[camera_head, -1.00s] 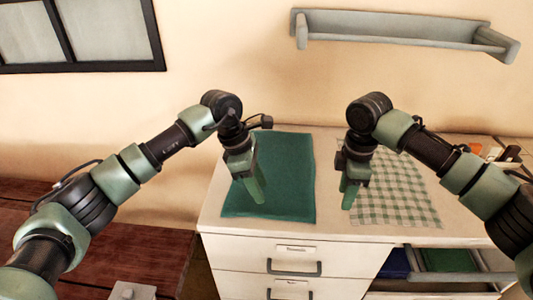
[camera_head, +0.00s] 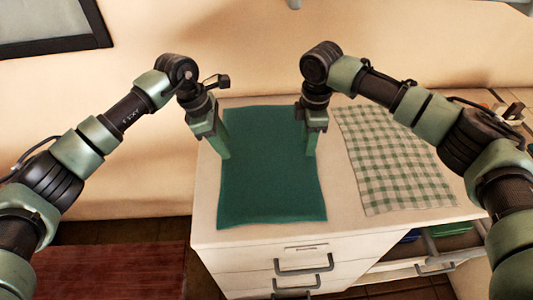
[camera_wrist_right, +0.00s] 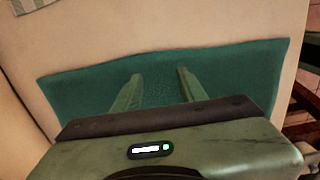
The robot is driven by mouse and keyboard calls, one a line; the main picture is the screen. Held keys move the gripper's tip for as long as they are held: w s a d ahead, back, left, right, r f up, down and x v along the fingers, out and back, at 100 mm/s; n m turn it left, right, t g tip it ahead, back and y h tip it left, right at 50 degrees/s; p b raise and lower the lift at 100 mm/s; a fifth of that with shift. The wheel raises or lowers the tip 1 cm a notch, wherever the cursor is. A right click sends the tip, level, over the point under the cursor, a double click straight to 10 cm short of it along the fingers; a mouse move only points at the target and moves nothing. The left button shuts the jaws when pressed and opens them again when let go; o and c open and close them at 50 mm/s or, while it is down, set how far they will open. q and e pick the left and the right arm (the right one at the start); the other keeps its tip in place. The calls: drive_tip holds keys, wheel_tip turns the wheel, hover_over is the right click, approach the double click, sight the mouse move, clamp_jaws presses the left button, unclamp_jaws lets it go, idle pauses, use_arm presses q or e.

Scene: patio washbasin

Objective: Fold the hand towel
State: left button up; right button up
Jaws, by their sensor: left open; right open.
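A plain dark green towel (camera_head: 270,185) lies flat and spread out on the white cabinet top. It also fills the middle of the right wrist view (camera_wrist_right: 80,90). My left gripper (camera_head: 224,153) is open and empty at the towel's left edge, pointing down. My right gripper (camera_head: 309,150) is open and empty at the towel's right edge. In the right wrist view its two fingers (camera_wrist_right: 160,84) stand apart over the green cloth, with nothing between them. Whether the fingertips touch the cloth I cannot tell.
A green-and-white checked cloth (camera_head: 393,165) lies flat to the right of the towel. The cabinet (camera_head: 275,258) has handled drawers in front, and an open drawer (camera_head: 440,245) at the right holds blue and green items. Small objects (camera_head: 509,112) stand at the far right.

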use_arm(q)
drive_tip(key=shift+w+f, duration=0.2)
drive_tip(key=shift+f, duration=1)
use_arm(e)
drive_tip(key=shift+w+f, duration=0.25)
drive_tip(key=shift+f, duration=1)
use_arm(q)
drive_tip(key=shift+f, duration=0.4)
use_arm(e)
drive_tip(key=shift+s+f, duration=0.1)
drive_tip(key=shift+f, duration=0.25)
use_arm(q)
drive_tip(key=shift+f, duration=0.2)
drive_tip(key=shift+c, duration=0.2)
use_arm(e)
drive_tip(key=shift+f, duration=0.25)
drive_tip(key=shift+c, duration=0.2)
use_arm(q)
drive_tip(key=shift+s+r, duration=0.1)
drive_tip(key=shift+c, duration=1.2)
use_arm(e)
drive_tip(key=shift+r, duration=0.1)
drive_tip(key=shift+c, duration=1.2)
use_arm(q)
clamp_jaws()
use_arm(e)
clamp_jaws()
